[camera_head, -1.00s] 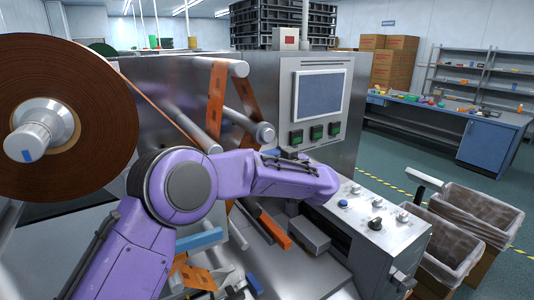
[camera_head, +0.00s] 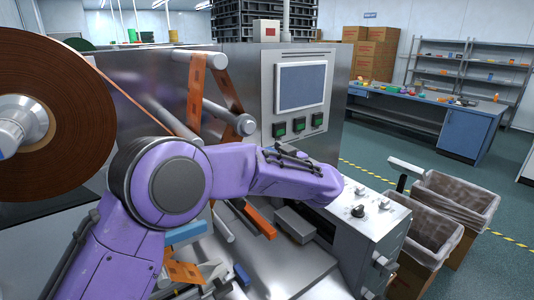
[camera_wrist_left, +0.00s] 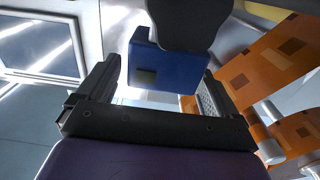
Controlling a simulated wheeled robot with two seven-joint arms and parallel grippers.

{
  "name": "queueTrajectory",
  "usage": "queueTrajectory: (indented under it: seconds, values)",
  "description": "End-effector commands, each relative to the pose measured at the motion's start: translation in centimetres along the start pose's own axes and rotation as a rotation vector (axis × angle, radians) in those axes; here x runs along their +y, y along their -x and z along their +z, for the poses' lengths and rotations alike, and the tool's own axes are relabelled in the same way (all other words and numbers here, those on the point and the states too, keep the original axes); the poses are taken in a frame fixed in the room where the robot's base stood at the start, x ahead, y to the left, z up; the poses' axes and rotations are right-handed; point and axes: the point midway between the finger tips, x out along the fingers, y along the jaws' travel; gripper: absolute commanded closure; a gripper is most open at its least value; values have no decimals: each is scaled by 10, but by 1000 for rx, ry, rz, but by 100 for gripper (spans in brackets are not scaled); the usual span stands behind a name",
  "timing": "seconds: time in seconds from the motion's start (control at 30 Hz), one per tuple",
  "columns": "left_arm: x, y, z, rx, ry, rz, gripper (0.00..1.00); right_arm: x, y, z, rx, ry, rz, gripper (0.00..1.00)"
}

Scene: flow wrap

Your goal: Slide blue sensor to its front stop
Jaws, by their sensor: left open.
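In the left wrist view the blue sensor (camera_wrist_left: 165,70) is a boxy blue block with a small dark window. A rounded dark part (camera_wrist_left: 190,20) overlaps its top. My left gripper (camera_wrist_left: 160,72) is open, with one finger on each side of the block in the picture; I see a gap to the left finger, and cannot tell whether the right one touches. In the head view my purple left arm covers the gripper, and I cannot make out the sensor there. My right gripper is not in view.
Orange printed film (camera_wrist_left: 285,60) runs over rollers close to the right of my left gripper. The machine's screen (camera_head: 302,87) stands behind the arm, the control box (camera_head: 362,225) to its right. A large film reel (camera_head: 70,120) is at left, lined bins (camera_head: 430,235) at right.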

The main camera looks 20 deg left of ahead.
Motion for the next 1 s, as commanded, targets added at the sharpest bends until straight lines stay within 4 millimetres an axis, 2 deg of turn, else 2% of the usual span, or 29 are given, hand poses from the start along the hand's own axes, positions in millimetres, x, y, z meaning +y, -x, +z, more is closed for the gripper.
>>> queueTrajectory:
  seconds: [0.07, 0.33, 0.5, 1.0]
  values:
    - [1, 10, 3, 2, 0, 3, 6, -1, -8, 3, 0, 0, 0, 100]
    - [2, 75, 4, 6, 2, 6, 6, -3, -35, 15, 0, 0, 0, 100]
    - [2, 101, 1, 5, 2, 3, 6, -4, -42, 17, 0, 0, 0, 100]
    - [3, 108, -1, 3, 1, 6, 6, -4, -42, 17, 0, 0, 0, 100]
